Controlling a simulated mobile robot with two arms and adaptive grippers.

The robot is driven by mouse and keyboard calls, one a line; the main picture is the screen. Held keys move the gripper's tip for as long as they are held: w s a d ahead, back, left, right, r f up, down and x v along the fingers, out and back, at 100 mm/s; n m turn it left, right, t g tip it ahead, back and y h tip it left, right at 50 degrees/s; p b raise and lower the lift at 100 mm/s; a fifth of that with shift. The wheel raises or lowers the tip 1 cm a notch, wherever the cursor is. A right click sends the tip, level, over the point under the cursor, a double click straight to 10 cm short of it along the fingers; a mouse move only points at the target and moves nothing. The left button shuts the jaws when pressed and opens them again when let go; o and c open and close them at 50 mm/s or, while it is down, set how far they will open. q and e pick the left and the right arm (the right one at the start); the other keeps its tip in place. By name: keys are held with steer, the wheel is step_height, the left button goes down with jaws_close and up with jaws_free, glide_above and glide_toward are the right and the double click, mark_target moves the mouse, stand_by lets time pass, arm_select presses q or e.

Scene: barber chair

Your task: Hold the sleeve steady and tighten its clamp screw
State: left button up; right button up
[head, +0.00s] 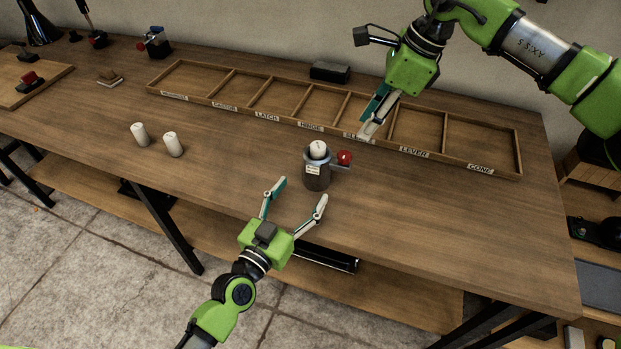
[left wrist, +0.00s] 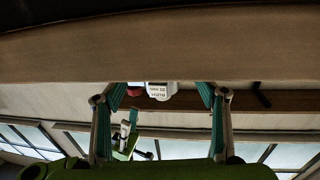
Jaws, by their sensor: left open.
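The sleeve (head: 317,180) is a dark upright cylinder with a small white label, standing near the table's front edge. A white cylinder (head: 318,149) shows in its top. A clamp piece with a red knob (head: 344,157) sticks out at its right. My left gripper (head: 300,192) is open and empty in front of the sleeve, its fingers apart. In the left wrist view, a white labelled part (left wrist: 160,91) and a red part (left wrist: 135,89) show between the fingers. My right gripper (head: 370,124) is above the tray, behind and right of the sleeve; its finger gap is unclear.
A long wooden tray (head: 254,112) with labelled compartments lies behind the sleeve. Two white cylinders (head: 140,134) (head: 173,144) stand left on the table. A dark block (head: 330,72) lies behind the tray. The table (head: 430,205) is clear at front right.

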arm_select(q)
steer(key=x, duration=0.6)
steer(key=shift+w, duration=0.1)
steer(key=c, duration=1.5)
steer(key=shift+o, duration=0.2)
arm_select(e)
steer(key=shift+o, duration=1.5)
steer(key=shift+s+a+n, duration=0.15)
steer(key=shift+a+n, duration=0.15)
steer(key=shift+a, duration=0.1)
steer(key=n+t+h, duration=0.2)
steer(key=n+h, duration=0.5)
steer(key=h, duration=0.1)
glide_toward(344, 155)
steer(key=shift+n, duration=0.3)
steer(key=x, duration=0.8)
steer(key=shift+d+f, duration=0.1)
steer(key=shift+f, duration=0.15)
